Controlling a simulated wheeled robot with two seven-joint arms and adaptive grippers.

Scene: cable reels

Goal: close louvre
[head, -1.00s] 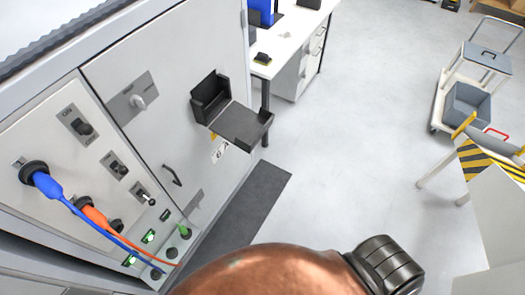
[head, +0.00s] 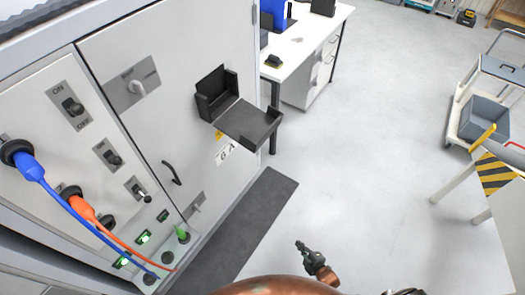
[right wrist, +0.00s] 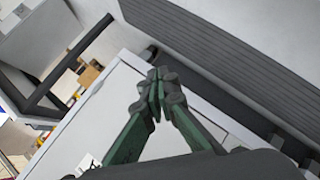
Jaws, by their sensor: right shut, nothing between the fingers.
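I cannot make out a louvre for certain in either view. The grey cabinet front (head: 170,50) fills the left of the head view. It carries a lever on a plate (head: 138,87), a black handle (head: 172,172) and a small knob on a plate (head: 197,203). My right gripper (head: 301,246) is over the floor at the bottom middle, right of the cabinet and apart from it. In the right wrist view, its green and black fingers (right wrist: 156,88) meet at the tips and hold nothing. My left gripper is out of view.
An open black holder (head: 245,122) juts from the cabinet. Blue (head: 85,218) and orange (head: 85,212) cables hang in front at lower left. A dark mat (head: 245,230) lies along the cabinet's foot. A desk (head: 300,45) stands behind; a trolley (head: 485,125) stands right. The middle floor is clear.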

